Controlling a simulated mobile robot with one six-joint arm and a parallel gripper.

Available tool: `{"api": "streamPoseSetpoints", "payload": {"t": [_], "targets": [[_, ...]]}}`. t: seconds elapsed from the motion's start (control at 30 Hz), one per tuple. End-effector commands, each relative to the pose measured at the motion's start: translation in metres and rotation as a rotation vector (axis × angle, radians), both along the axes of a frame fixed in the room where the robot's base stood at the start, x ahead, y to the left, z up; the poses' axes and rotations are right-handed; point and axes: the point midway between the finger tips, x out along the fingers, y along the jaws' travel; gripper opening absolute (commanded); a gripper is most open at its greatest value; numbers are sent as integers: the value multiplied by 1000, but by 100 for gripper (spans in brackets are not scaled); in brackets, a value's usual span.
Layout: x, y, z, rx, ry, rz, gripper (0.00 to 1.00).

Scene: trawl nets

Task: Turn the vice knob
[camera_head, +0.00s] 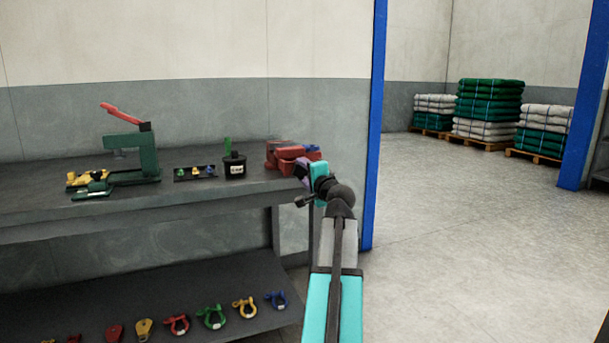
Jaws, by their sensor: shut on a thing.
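The red vice (287,153) sits at the right end of the grey workbench. My gripper (304,170) is at the vice's near right side, at the end of my teal and grey arm. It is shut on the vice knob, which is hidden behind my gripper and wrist. The turn angle of the knob cannot be seen.
The workbench (40,213) also holds a green press (146,160) with a red lever, a black pot (234,166) and small fittings. Several coloured shackles lie on the lower shelf (240,275). A blue post (373,130) stands right of the bench.

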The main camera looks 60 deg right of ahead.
Motion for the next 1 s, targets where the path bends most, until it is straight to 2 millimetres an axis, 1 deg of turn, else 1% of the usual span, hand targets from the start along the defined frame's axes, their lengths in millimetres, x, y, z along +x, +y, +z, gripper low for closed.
{"api": "streamPoseSetpoints", "payload": {"t": [0.03, 0.3, 0.33, 0.4, 0.43, 0.77, 1.0], "targets": [[-1, -3, 2, -5, -3, -8, 21], [-1, -3, 2, -3, -4, -8, 21], [-1, -3, 2, -3, -4, -7, 48], [-1, -3, 2, -2, -3, -6, 60], [-1, -2, 2, -2, -3, -6, 61], [-1, 0, 1, -1, -3, -3, 61], [-9, 6, 1, -1, -2, -2, 61]]}}
